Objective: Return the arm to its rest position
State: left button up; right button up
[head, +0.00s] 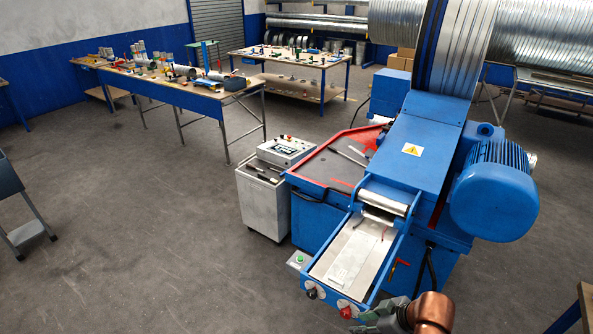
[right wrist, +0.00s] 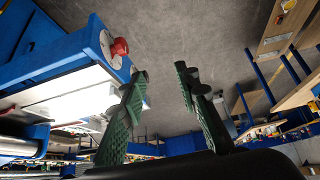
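My right gripper (head: 382,314) is at the bottom of the head view, by the front right corner of the blue machine's feed tray (head: 350,258). My copper-coloured arm link is beside it. In the right wrist view the two green fingers of this gripper (right wrist: 162,72) stand apart with nothing between them. A red knob (right wrist: 119,47) on the machine's front shows to the left of the fingers; the same red knob shows in the head view (head: 346,311). My left gripper is in neither view.
The blue spiral duct machine (head: 420,150) with its motor (head: 495,190) fills the right side. A white control cabinet (head: 264,200) stands left of it. A wooden table edge (head: 586,300) is at bottom right. Open floor (head: 130,240) lies to the left.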

jog(key=s+d+f+m+h, duration=0.3)
jog(key=s+d+f+m, duration=0.2)
jog(key=s+d+f, duration=0.45)
jog(key=s+d+f+m+h, duration=0.3)
jog(key=s+d+f+m, duration=0.35)
jog(key=s+f, duration=0.45)
notch_tip(320, 180, down, 34)
jog(key=s+n+g+b, duration=0.2)
jog(key=b, duration=0.6)
pick_arm(q)
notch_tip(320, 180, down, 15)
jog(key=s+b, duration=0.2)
jog(key=b, duration=0.4)
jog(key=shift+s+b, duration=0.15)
jog(key=shift+b, duration=0.15)
pick_arm(e)
jog(key=s+f, duration=1)
jog(key=f, duration=0.3)
jog(key=s+f+g, duration=0.1)
jog(key=s+f, duration=0.9)
jog(key=f, duration=0.3)
jog(key=shift+a+f+y, duration=0.2)
jog(key=shift+a+y, duration=0.1)
jog(key=shift+a, duration=0.1)
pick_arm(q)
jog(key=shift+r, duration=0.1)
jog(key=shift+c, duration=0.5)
pick_arm(e)
jog(key=shift+c, duration=0.6)
